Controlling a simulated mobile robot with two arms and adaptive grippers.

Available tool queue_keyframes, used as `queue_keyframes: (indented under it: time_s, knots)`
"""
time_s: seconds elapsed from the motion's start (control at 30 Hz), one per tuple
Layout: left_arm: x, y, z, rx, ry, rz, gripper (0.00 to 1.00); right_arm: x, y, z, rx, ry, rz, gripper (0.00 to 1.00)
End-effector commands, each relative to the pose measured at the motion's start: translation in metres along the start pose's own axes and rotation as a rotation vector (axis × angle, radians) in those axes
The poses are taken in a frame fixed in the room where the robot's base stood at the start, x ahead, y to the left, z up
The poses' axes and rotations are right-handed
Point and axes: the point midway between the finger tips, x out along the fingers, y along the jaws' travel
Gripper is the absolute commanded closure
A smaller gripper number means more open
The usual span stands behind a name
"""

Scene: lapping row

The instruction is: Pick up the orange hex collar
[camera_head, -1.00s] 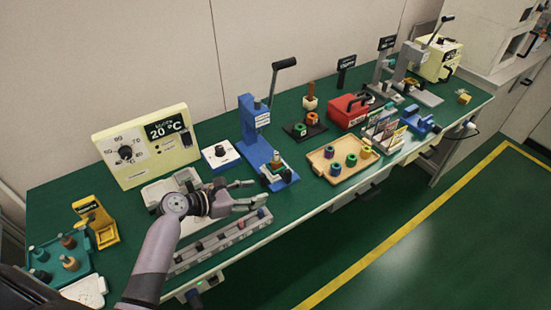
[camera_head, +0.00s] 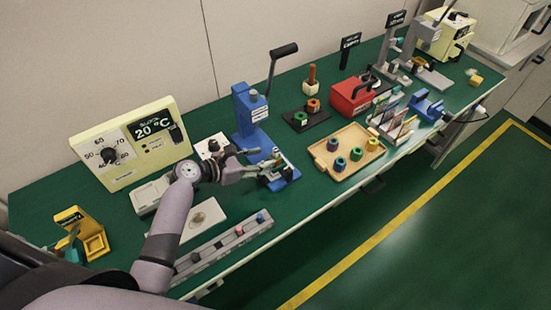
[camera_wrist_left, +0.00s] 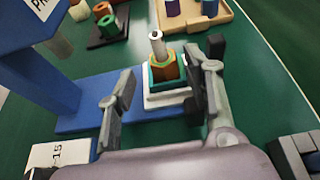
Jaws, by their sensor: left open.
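The orange hex collar (camera_wrist_left: 165,66) sits in a teal-green holder on the blue press's base, around an upright pale pin (camera_wrist_left: 157,42). It shows clearly in the left wrist view; in the head view my gripper partly covers that spot. My left gripper (camera_head: 259,160) is open at the front of the blue press (camera_head: 250,112). In the left wrist view the fingers of my left gripper (camera_wrist_left: 163,98) stand apart, one left and one right of the collar, with the collar beyond and between them. I see no contact. My right gripper is not in view.
A wooden tray (camera_head: 350,172) with several coloured rings is to the right. A grey slotted rail (camera_head: 222,247) lies along the front edge. A temperature box (camera_head: 125,145) stands left.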

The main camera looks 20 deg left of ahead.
Motion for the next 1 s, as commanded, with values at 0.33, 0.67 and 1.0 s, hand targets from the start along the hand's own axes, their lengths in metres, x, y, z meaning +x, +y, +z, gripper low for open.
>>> queue_keyframes:
  time_s: [0.33, 0.67, 1.0]
  knots:
    - [0.038, -0.001, 0.0, 0.001, 0.001, 0.001, 0.53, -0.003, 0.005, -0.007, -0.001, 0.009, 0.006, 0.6]
    - [0.038, -0.001, 0.0, 0.001, 0.0, 0.001, 0.63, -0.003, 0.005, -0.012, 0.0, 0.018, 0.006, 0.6]
    - [0.038, -0.001, 0.0, 0.001, 0.0, 0.001, 0.86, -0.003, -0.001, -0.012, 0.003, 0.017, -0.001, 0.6]
